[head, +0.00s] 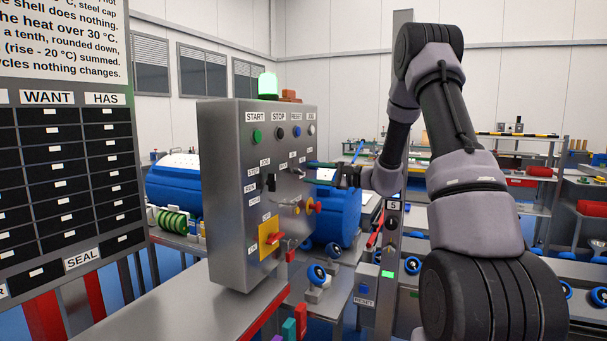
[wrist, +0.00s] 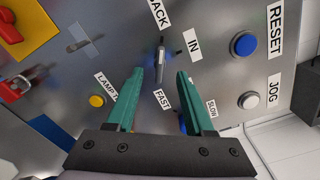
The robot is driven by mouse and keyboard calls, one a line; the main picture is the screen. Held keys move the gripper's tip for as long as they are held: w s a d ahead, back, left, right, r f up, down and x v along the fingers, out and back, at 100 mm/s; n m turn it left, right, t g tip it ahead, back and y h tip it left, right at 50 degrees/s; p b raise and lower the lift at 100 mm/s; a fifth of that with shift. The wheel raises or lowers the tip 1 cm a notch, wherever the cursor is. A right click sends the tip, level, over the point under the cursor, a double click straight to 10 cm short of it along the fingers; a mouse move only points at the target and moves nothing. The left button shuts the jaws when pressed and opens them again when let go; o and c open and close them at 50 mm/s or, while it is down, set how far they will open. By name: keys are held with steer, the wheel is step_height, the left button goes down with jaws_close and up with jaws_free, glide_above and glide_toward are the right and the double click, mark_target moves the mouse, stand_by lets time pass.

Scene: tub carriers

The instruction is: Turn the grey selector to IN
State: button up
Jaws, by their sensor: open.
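The grey selector (wrist: 160,60) is a slim lever on the metal control panel (head: 233,190), between my fingertips in the wrist view. Its handle runs up and down in that view, with its upper end toward the partly cut-off BACK label (wrist: 158,12). The IN label (wrist: 194,43) lies to its upper right. My gripper (wrist: 158,75) is open, with one teal finger on each side of the lever and visible gaps between. Whether the tips touch the panel is unclear. In the head view my gripper (head: 316,174) is at the panel's right part, where the selector is small.
A blue RESET button (wrist: 244,44), a white JOG button (wrist: 249,100) and a yellow button (wrist: 96,101) surround the gripper. FAST (wrist: 162,99) and SLOW labels lie close by the fingers. A green lamp (head: 267,84) glows on top of the panel.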

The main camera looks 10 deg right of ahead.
mark_target(302, 173)
steer(key=shift+x, duration=1.85)
jaws_close()
steer(key=shift+s+m, duration=0.1)
steer(key=shift+m, duration=0.2)
steer(key=m, duration=0.5)
steer(key=shift+f, duration=0.1)
steer(key=m, duration=0.6)
steer(key=shift+m, duration=0.3)
